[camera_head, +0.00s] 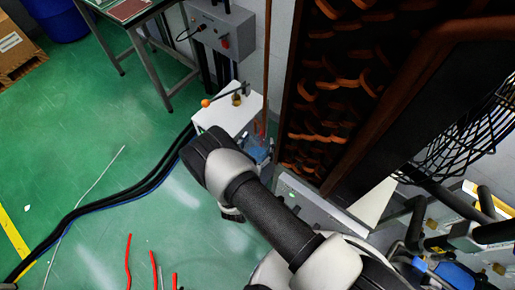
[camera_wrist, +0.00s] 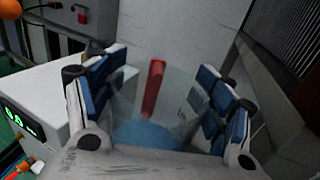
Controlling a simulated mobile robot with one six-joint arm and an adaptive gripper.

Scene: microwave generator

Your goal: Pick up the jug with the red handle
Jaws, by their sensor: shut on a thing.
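The jug (camera_wrist: 143,134) is clear, with a red handle (camera_wrist: 153,88) and something blue low inside it. In the wrist view it stands between the blue-padded fingers of my gripper (camera_wrist: 162,92), which is shut on it from both sides. The red handle is on the far side from the wrist camera. In the head view only a small bluish part of the jug (camera_head: 261,152) shows beside my arm, which hides the rest. I cannot tell whether the jug's base touches a surface.
A white box (camera_head: 229,112) with an orange-knobbed lever stands just left of the jug. A tall dark rack with copper-coloured coils (camera_head: 335,85) rises on the right. Black cables (camera_head: 130,186) cross the green floor. Red rods (camera_head: 154,268) lie near the front.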

